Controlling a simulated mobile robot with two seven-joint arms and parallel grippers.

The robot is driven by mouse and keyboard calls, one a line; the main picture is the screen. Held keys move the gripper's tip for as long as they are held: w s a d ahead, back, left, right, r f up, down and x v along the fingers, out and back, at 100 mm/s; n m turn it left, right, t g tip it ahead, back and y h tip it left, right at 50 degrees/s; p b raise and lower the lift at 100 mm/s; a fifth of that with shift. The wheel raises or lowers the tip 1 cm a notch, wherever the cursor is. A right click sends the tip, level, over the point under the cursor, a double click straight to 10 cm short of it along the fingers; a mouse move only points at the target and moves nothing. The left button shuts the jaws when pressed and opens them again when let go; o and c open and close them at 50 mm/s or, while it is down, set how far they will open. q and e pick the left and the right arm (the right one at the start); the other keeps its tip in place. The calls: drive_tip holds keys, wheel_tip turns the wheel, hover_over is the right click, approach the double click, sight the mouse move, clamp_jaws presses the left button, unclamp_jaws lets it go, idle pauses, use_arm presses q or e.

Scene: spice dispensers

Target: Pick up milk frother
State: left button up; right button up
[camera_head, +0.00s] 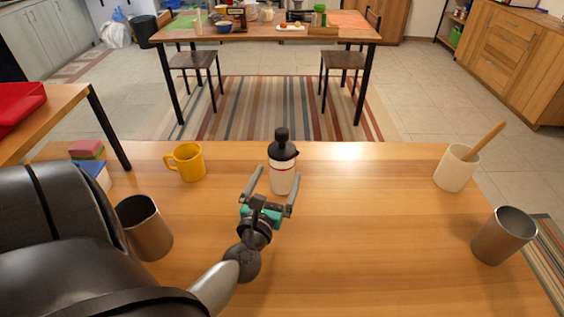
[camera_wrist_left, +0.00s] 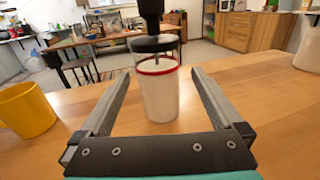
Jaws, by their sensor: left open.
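The milk frother (camera_head: 283,168) stands upright on the wooden table in the head view. It has a black top with a knob, a red band and a white lower body. My left gripper (camera_head: 272,184) is open just in front of it, fingers pointing at it. In the left wrist view the frother (camera_wrist_left: 157,92) shows between the two finger lines, ahead of the open gripper (camera_wrist_left: 156,85). I cannot tell whether the fingertips reach beside its body; neither finger appears to touch it. My right gripper is not in view.
A yellow mug (camera_head: 187,163) stands left of the frother. A metal cup (camera_head: 145,228) is at the left, close to my arm. A white cup with a wooden utensil (camera_head: 455,169) and another metal cup (camera_head: 503,236) stand at the right. The table between is clear.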

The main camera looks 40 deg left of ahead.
use_arm(q)
drive_tip(key=shift+f+x, duration=0.25)
drive_tip(key=shift+x, duration=1.35)
drive_tip(key=shift+f+x, duration=0.2)
drive_tip(key=shift+x, duration=1.45)
drive_tip(key=shift+s+a, duration=0.15)
drive_tip(key=shift+a, duration=0.05)
drive_tip(key=c, duration=1.5)
drive_tip(key=shift+r, duration=0.15)
